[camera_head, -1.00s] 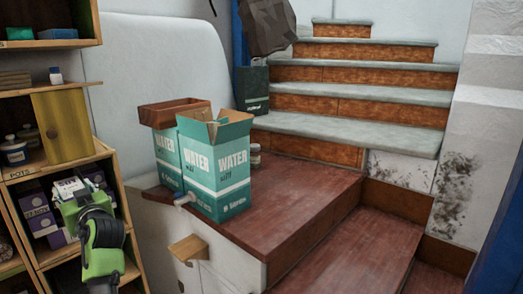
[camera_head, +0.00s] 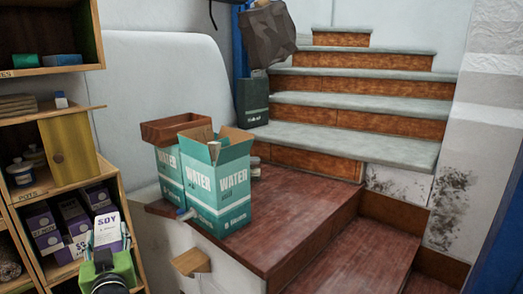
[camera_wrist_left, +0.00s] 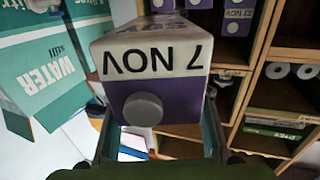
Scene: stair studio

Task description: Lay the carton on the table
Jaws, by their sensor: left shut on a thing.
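A white and purple soy carton (camera_head: 107,231) is held in my left gripper (camera_head: 106,250) at the lower left of the head view, in front of the shelf. The fingers stand on either side of it. In the left wrist view the carton (camera_wrist_left: 155,52) fills the middle, with its "7 NOV" end and grey round cap towards the camera; the gripper (camera_wrist_left: 160,135) shows at both sides below. My right gripper is out of view. No table can be made out in these frames.
A wooden shelf (camera_head: 75,182) with several similar soy cartons (camera_head: 73,213) stands at the left. Stairs (camera_head: 350,100) rise behind.

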